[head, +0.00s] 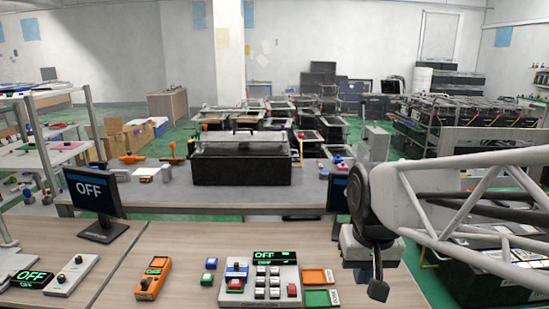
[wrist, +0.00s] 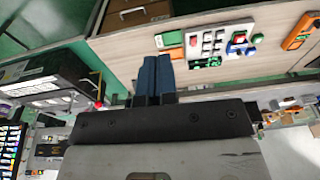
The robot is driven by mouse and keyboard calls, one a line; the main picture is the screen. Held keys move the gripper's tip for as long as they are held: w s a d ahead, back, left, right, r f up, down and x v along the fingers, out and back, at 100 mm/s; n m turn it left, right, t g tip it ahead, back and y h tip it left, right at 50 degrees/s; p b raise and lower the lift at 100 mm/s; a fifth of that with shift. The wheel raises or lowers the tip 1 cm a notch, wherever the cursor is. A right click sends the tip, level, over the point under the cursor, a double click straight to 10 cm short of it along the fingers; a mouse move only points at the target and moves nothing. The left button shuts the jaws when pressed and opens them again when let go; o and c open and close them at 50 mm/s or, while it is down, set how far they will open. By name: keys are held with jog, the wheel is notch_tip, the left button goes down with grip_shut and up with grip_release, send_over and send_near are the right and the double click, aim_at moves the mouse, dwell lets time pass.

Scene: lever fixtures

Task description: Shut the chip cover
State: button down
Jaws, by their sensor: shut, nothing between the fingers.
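A light grey panel (head: 262,299) lies on the near wooden table, left of my gripper, with several keys, a red button (head: 292,289) and a lit green display (head: 276,257). It also shows at the upper middle of the wrist view (wrist: 209,35). I cannot pick out the chip cover for certain. A blue and white part with a red knob (head: 237,268) sits at the panel's upper left. My gripper (head: 378,291) points down at the table's right, apart from the panel. Its dark blue fingers (wrist: 153,66) are together and empty in the wrist view.
Orange (head: 318,276) and green (head: 322,298) trays lie right of the panel, close to my gripper. A monitor reading OFF (head: 92,195) stands at the back left.

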jog(key=s+d+f+t, duration=0.1)
jog(key=s+d+f, duration=0.1)
jog(key=s, duration=0.7)
jog(key=shift+d+f, duration=0.25)
jog(key=shift+f, duration=0.15)
jog(key=c, duration=1.8)
grip_release()
jog(key=shift+s, duration=0.1)
